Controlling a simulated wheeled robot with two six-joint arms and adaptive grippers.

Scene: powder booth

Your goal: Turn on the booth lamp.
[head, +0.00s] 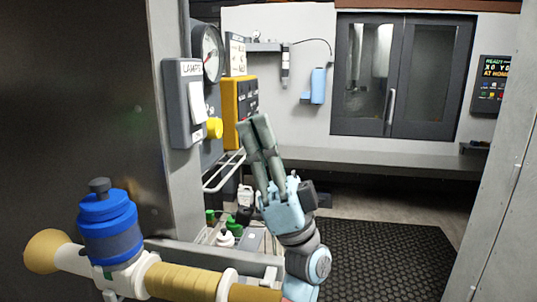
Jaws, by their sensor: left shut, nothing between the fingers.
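A grey switch box marked LAMPS (177,128) is fixed to the edge of the wall at upper left. It has a wide white rocker (197,102) on its face; I cannot tell which way the rocker is set. My left gripper (255,122) points up, right of the box and a little lower in the picture. Its fingers are together and empty, apart from the rocker in the picture. The booth lamp itself cannot be made out. My right gripper is not in view.
A yellow knob (215,128), a round gauge (212,52) and a yellow panel (241,102) sit beside the switch box. A wire rack (224,172) juts out below. Several bottles (226,238) stand low down. A black mat (385,262) covers open floor at right.

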